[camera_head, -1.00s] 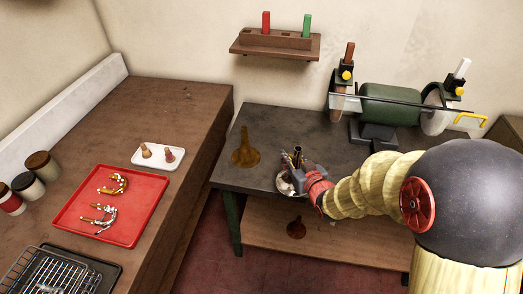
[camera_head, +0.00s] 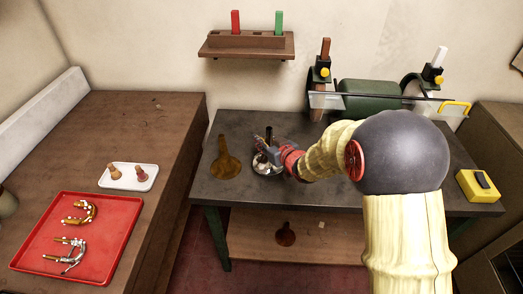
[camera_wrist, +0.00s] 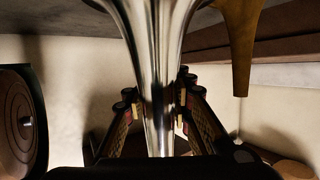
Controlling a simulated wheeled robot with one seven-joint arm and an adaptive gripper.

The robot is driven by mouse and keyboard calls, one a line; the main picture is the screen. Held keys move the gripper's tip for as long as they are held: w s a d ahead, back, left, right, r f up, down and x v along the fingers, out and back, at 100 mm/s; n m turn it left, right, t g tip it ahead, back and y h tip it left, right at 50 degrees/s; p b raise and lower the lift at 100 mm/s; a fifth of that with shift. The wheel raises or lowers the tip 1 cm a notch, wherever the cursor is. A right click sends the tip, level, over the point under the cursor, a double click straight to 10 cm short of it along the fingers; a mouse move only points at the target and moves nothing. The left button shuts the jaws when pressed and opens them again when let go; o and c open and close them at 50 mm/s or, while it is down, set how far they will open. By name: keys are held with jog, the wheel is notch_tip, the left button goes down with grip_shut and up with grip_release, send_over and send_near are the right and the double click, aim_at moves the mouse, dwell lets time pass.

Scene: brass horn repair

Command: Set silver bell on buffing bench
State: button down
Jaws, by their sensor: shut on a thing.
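The silver bell (camera_head: 262,168) is flare down over the dark-topped buffing bench (camera_head: 325,185), just right of a brass bell (camera_head: 226,166). Whether its rim rests on the bench or hangs just above is unclear. My gripper (camera_head: 270,150) is shut on its narrow stem, reaching in from the right and partly hiding it. In the wrist view the silver stem (camera_wrist: 158,70) runs between both fingers of my gripper (camera_wrist: 157,108), and the brass bell (camera_wrist: 240,40) shows at the upper right.
The buffing machine (camera_head: 370,98) stands at the back right of the bench. A yellow box (camera_head: 478,185) sits at the right end. A wall shelf (camera_head: 246,45) is above. The left counter (camera_head: 125,125) holds a red tray (camera_head: 105,215) and a white tray (camera_head: 147,184).

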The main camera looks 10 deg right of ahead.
jog(key=shift+w+f, duration=0.7)
jog(key=shift+w+f+b, duration=0.15)
jog(key=shift+f+b, duration=0.35)
jog(key=shift+f, duration=0.4)
jog(key=shift+w+f+b, duration=0.1)
jog(key=shift+f+b, duration=0.35)
jog(key=shift+f, duration=0.45)
jog(key=shift+f, duration=0.2)
jog(key=c, duration=1.5)
grip_release()
jog(key=shift+r, duration=0.1)
